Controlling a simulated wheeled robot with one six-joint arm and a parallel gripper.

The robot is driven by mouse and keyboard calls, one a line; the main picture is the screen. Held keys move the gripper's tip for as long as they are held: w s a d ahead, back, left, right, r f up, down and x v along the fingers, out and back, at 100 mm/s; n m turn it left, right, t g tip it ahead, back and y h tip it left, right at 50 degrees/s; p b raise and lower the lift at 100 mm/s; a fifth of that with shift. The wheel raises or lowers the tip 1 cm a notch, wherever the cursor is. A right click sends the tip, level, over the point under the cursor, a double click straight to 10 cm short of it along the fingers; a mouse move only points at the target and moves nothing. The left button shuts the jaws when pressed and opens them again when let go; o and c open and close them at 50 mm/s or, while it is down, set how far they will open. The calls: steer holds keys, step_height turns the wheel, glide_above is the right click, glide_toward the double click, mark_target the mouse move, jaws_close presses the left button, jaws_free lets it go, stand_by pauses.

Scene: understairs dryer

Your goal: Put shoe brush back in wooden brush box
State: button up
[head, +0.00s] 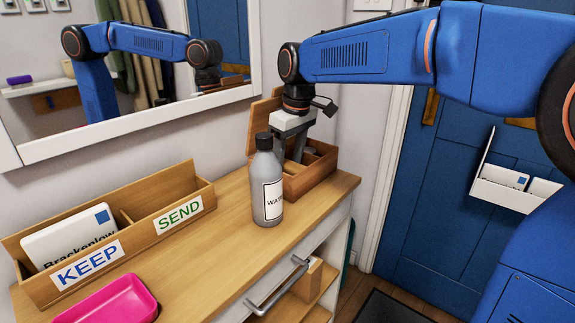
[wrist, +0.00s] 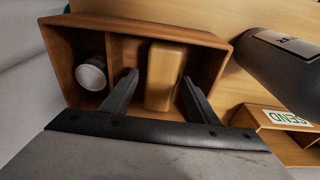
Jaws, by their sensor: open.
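The wooden brush box (head: 318,178) stands open at the far end of the wooden counter, with its lid (head: 262,122) raised. In the wrist view the box (wrist: 215,42) shows its compartments from above. The shoe brush (wrist: 165,75), a tan wooden block, lies in the larger compartment. My gripper (wrist: 157,88) is open, with one finger on each side of the brush; I cannot tell whether they touch it. In the head view my gripper (head: 298,150) points down into the box, its fingertips partly hidden by the bottle and box.
A grey water bottle (head: 268,185) stands close in front of the box. A round tin (wrist: 92,74) sits in the box's smaller compartment. A KEEP/SEND letter holder (head: 150,228) and a pink tray (head: 115,300) are nearer on the counter. A mirror (head: 130,70) hangs behind.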

mark_target(293, 165)
step_height(293, 165, up, 11)
steer(key=s+d, duration=0.1)
steer(key=shift+d, duration=0.15)
steer(key=s+d+f+m+t, duration=0.1)
steer(key=s+d+f+m, duration=0.3)
steer(key=s+d+f, duration=0.6)
steer(key=s+d+f+m+t+h, duration=0.1)
steer(key=s+d+f+m, duration=0.4)
steer(key=s+d+f, duration=0.6)
steer(key=s+f+t, duration=0.1)
steer(key=s+f, duration=0.1)
steer(key=s, duration=0.4)
steer(key=shift+s+d+t, duration=0.15)
steer(key=shift+s+t, duration=0.05)
steer(key=shift+t, duration=0.1)
steer(key=shift+c, duration=0.6)
